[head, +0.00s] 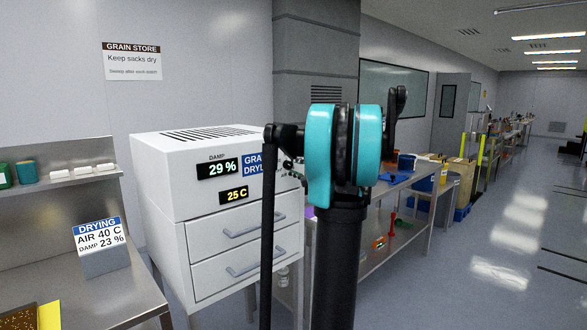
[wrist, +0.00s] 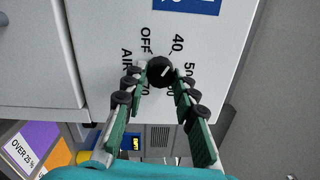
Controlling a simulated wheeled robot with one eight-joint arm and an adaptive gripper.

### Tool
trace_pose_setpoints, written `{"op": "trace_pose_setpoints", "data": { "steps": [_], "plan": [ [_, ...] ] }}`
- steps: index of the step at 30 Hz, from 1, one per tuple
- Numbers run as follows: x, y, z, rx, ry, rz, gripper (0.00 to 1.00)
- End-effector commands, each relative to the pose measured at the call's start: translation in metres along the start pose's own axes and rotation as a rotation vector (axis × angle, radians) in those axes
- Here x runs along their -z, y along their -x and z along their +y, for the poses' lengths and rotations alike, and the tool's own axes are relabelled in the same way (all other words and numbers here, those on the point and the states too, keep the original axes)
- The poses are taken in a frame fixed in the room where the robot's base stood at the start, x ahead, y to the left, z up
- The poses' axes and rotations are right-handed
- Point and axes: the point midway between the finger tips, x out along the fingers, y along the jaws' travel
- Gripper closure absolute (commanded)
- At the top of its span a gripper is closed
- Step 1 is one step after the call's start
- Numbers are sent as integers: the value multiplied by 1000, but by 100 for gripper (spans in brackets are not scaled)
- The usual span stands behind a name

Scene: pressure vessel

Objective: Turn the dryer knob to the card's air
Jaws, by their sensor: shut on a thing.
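The white grain dryer (head: 165,195) stands left of centre in the head view. Its displays read damp 29 % (head: 217,168) and 25 C (head: 234,195). The drying card (head: 100,236) reads air 40 C, damp 23 %. In the wrist view the black round knob (wrist: 160,72) sits on the dryer's white face, between the fingertips of my gripper (wrist: 159,78), which is shut on it. The knob's white pointer line slants to the upper right, towards the side with 40 (wrist: 178,43) and 50. OFF and AIR are left of it; lower numbers are partly covered by the fingers. My arm hides the knob in the head view.
The card stands on a steel bench (head: 60,275) at the left. Two drawers with handles (head: 240,232) are below the dryer's displays. A steel table (head: 400,180) with several items stands to the right. The floor (head: 480,250) at the right is clear.

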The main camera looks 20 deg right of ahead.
Motion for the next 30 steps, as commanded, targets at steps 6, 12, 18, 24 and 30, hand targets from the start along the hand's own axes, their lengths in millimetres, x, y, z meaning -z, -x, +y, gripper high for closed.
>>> {"op": "trace_pose_setpoints", "data": {
  "steps": [6, 12, 18, 24, 30],
  "plan": [
    [0, 0, 1, -1, -4, 2, 100],
    [0, 0, 1, -1, -4, 2, 71],
    [0, 0, 0, -1, -4, 1, 51],
    [0, 0, 0, 0, -4, 1, 51],
    [1, 12, 0, 0, -4, 2, 51]
  ]
}}
